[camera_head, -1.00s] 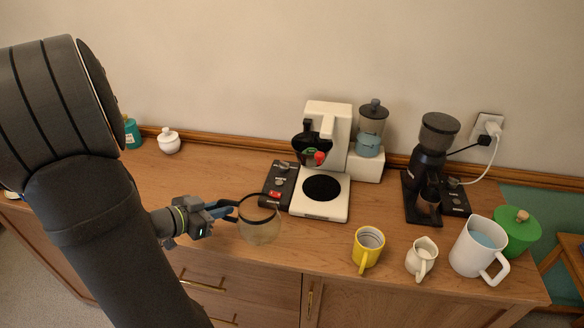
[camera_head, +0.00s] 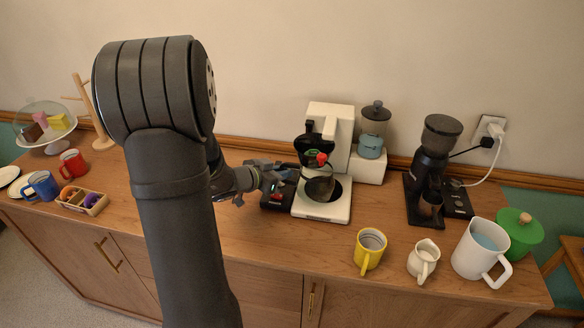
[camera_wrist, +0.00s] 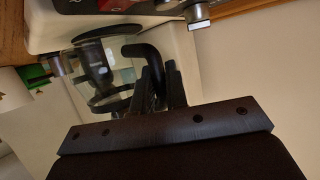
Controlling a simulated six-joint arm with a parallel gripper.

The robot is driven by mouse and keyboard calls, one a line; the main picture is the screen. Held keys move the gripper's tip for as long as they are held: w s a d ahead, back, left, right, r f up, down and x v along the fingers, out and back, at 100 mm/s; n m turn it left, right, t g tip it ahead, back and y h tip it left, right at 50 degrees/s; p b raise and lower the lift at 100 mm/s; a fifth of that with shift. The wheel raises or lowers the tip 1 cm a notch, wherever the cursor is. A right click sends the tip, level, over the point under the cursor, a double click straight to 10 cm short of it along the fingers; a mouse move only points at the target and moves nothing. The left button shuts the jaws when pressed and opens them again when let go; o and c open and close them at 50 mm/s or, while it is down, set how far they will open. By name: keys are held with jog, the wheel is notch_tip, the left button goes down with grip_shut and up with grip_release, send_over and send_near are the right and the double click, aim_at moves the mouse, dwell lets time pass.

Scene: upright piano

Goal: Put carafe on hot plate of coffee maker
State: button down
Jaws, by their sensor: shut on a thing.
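The glass carafe (camera_head: 318,186) has a black handle and is at the coffee maker, over the near part of its hot plate. I cannot tell whether it touches the plate. The coffee maker (camera_head: 337,208) is white, with a black round hot plate (camera_head: 336,190) on its base and a black filter holder above. My gripper (camera_head: 288,174) is shut on the carafe's handle from the left. In the wrist view the glass carafe (camera_wrist: 104,72) shows beyond the gripper fingers (camera_wrist: 162,88), with the black handle (camera_wrist: 140,50) between them.
A yellow mug (camera_head: 369,250), a small cream jug (camera_head: 424,260) and a white pitcher (camera_head: 480,250) stand at the front right. A black grinder (camera_head: 430,170) stands right of the coffee maker. Mugs, a small tray (camera_head: 82,201) and a cake stand (camera_head: 45,135) are at the left.

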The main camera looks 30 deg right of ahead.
jog(key=d, duration=0.4)
jog(key=shift+w, duration=0.35)
jog(key=shift+f, duration=0.3)
jog(key=shift+f, duration=0.15)
jog(key=c, duration=1.4)
grip_release()
jog(key=shift+c, duration=0.2)
